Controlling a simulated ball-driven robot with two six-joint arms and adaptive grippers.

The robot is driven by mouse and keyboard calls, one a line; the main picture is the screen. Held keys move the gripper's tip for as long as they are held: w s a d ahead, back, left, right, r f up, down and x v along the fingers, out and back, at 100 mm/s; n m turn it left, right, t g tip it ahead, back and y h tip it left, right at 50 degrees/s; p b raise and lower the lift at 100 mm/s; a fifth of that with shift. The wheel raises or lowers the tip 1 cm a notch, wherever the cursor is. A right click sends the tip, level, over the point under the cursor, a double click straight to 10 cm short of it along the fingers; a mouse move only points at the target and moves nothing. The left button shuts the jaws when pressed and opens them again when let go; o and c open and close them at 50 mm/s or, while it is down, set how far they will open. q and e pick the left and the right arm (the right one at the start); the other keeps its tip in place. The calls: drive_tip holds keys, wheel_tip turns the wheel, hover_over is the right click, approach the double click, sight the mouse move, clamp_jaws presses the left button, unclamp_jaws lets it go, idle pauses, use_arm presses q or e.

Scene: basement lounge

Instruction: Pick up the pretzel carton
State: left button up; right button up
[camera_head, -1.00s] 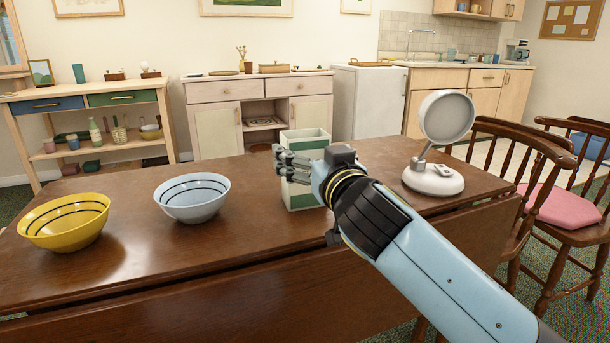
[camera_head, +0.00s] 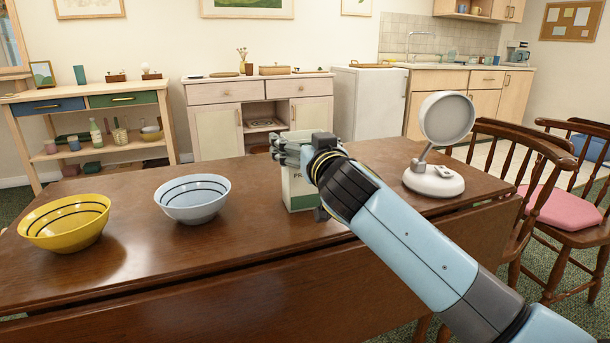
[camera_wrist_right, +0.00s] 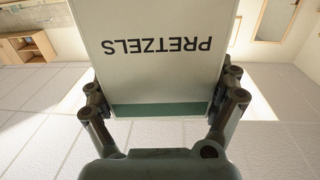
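The pretzel carton (camera_head: 299,193), white with green parts, stands upright on the brown table. My left gripper is not in view.
A light blue bowl (camera_head: 192,199) and a yellow bowl (camera_head: 66,235) stand on the table (camera_head: 170,255) left of the carton. A white round-headed lamp (camera_head: 434,181) stands to the right. Wooden chairs (camera_head: 560,215) are at the right edge. The table's front is clear.

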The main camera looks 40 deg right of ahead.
drive_tip(key=c, duration=0.9)
